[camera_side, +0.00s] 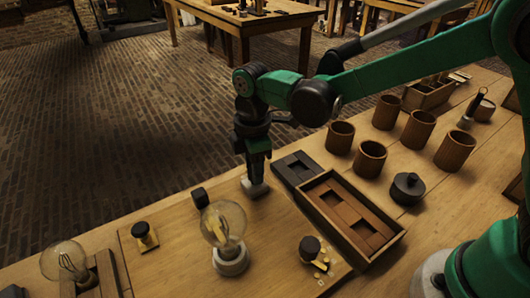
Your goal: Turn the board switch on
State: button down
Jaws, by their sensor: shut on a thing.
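My gripper (258,168) points straight down at the board's far right corner. It is shut on a small pale grey piece (254,189), whose lower side is at the wood; I cannot tell whether it rests there. The flat wooden board (190,272) carries a glass bulb (223,222) on a round pale base. A black-knobbed brass fitting (144,237) is on its left part. A black knob (310,248) with brass contacts is on its right part. I cannot tell which of these is the board switch or how it is set.
A small black block (200,197) stands near the board's far edge. A compartmented box (350,215) and dark tray (295,169) lie right of my gripper. Several brown jars (369,158) and a black lidded pot (407,188) stand beyond. Another bulb (65,262) is at far left.

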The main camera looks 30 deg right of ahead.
jog(key=shift+m, duration=0.3)
jog(key=m, duration=1.1)
dwell(0.7)
jog(key=c, duration=0.5)
grip_release()
jog(key=shift+c, duration=0.2)
jog(key=shift+r, duration=2.85)
